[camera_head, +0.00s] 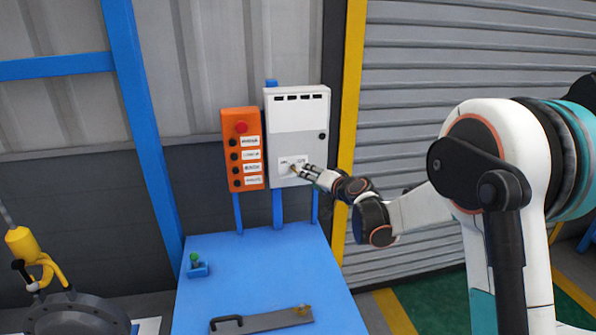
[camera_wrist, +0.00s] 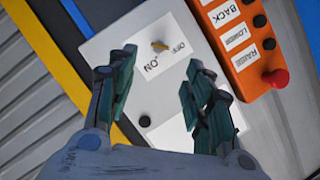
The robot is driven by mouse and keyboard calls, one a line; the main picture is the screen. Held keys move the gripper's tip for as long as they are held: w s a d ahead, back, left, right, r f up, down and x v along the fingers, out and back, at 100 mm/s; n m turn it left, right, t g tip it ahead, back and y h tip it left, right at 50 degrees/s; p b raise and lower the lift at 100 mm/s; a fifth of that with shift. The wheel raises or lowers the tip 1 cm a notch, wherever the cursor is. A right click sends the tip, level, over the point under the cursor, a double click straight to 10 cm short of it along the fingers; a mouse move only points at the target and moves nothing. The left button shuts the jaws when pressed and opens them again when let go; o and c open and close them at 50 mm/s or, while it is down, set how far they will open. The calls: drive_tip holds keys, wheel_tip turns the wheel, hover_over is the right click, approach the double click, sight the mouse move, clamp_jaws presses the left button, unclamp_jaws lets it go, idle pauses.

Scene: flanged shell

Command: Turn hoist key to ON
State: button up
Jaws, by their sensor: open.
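The hoist key (camera_wrist: 159,45) is a small brass key on the front of the white control box (camera_head: 297,112). In the wrist view it sits beside a label reading OFF and ON. In the head view the brass key (camera_head: 293,168) shows small at the lower part of the box, close to my fingertips. My gripper (camera_head: 307,171) is open in front of the box. In the wrist view its two fingers (camera_wrist: 158,90) stand apart with nothing between them, and the key lies beyond the fingertips. I cannot tell which mark the key points to.
An orange button box (camera_head: 243,148) with a red button hangs left of the white box. A blue table (camera_head: 255,260) below bears a flat plate with a handle (camera_head: 262,320) and a small green-topped item (camera_head: 196,262). A yellow post (camera_head: 349,120) stands to the right.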

sight(295, 171)
drive_tip(key=b+x, duration=0.1)
drive_tip(key=x, duration=1)
drive_tip(key=shift+w+a, duration=0.1)
drive_tip(key=c, duration=1)
